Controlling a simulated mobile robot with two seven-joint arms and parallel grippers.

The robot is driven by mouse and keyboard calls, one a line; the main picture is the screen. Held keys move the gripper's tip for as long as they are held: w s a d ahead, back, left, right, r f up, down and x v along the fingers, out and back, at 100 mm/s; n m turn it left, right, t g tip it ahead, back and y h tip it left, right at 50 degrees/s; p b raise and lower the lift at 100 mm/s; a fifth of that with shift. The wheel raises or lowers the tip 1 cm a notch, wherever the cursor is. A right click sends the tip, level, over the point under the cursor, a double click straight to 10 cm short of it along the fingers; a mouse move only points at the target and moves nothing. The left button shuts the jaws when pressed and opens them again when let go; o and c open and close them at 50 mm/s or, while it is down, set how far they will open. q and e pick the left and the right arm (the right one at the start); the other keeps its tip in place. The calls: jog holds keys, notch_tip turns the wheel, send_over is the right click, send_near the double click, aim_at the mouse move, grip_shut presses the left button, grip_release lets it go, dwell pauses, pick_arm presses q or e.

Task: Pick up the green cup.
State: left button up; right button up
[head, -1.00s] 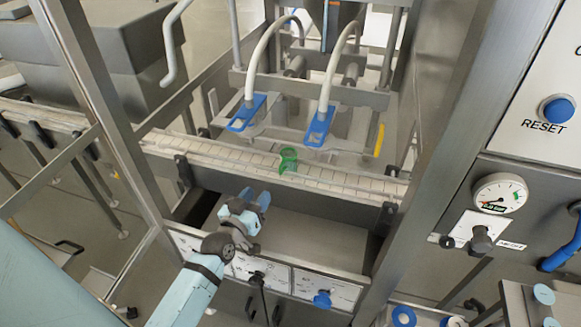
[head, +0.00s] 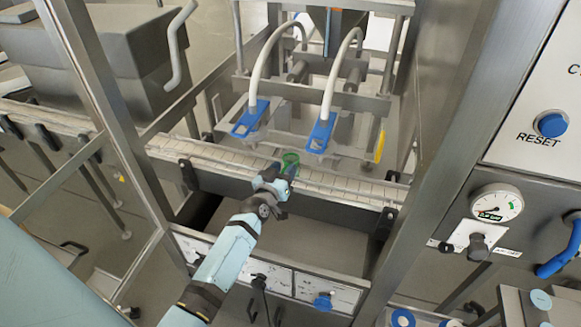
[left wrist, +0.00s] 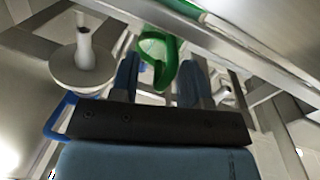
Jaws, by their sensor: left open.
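The green cup (head: 291,158) stands on the conveyor below the two blue-tipped nozzles in the head view. My left gripper (head: 284,171) reaches up to it from the front and hides its lower part. In the left wrist view the green cup (left wrist: 158,55) shows at the top, between the two blue fingers of my left gripper (left wrist: 160,80). The fingers are apart, with visible space near the cup. I cannot tell whether either finger touches it. My right gripper is not in view.
The conveyor (head: 345,184) runs across the frame with a metal rail along its front. Blue nozzle tips (head: 321,134) hang just behind the cup. Metal posts stand on both sides. A control panel with a blue reset button (head: 552,124) is at the right.

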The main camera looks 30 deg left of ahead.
pick_arm(q)
jog(key=shift+w, duration=0.15)
grip_shut()
dwell(0.4)
